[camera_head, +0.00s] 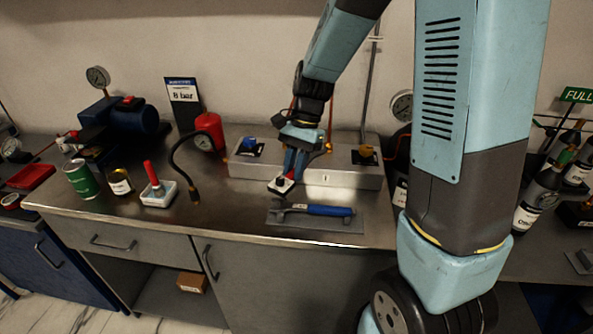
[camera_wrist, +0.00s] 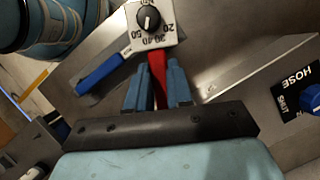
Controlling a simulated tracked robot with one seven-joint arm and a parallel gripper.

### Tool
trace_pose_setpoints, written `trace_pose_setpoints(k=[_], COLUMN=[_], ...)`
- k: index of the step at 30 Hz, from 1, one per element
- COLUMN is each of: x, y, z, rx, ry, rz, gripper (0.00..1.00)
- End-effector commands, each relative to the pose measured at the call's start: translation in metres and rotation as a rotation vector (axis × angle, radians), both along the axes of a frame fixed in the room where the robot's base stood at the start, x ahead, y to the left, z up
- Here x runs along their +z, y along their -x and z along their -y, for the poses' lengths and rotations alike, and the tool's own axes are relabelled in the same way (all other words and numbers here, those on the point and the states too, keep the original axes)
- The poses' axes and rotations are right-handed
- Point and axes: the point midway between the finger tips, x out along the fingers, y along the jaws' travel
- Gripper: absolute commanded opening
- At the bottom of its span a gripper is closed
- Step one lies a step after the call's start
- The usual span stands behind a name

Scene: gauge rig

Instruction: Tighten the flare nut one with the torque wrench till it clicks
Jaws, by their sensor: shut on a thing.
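My gripper (camera_head: 287,174) is low over the front of the grey metal box. In the wrist view its blue fingers (camera_wrist: 158,78) are shut on the red stem of a white dial block (camera_wrist: 136,32), which has a black knob and printed numbers. The white dial block also shows below my gripper in the head view (camera_head: 280,186). A wrench with a blue handle (camera_head: 330,210), likely the torque wrench, lies on a grey mat on the bench, apart from my gripper. Its blue handle also shows in the wrist view (camera_wrist: 101,74). I cannot make out flare nut one.
A black hose (camera_head: 180,145) arches nearby.

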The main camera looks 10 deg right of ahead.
Motion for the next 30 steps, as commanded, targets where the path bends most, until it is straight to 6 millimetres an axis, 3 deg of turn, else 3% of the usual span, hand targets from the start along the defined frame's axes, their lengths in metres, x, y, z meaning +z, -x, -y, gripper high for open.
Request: trace_pose_setpoints(k=[18,30], x=[0.029,0.032], y=[0.000,0.000], z=[0.000,0.000], rx=[-0.001,0.000], ry=[-0.001,0.000], rz=[0.002,0.001], gripper=[0.00,0.00])
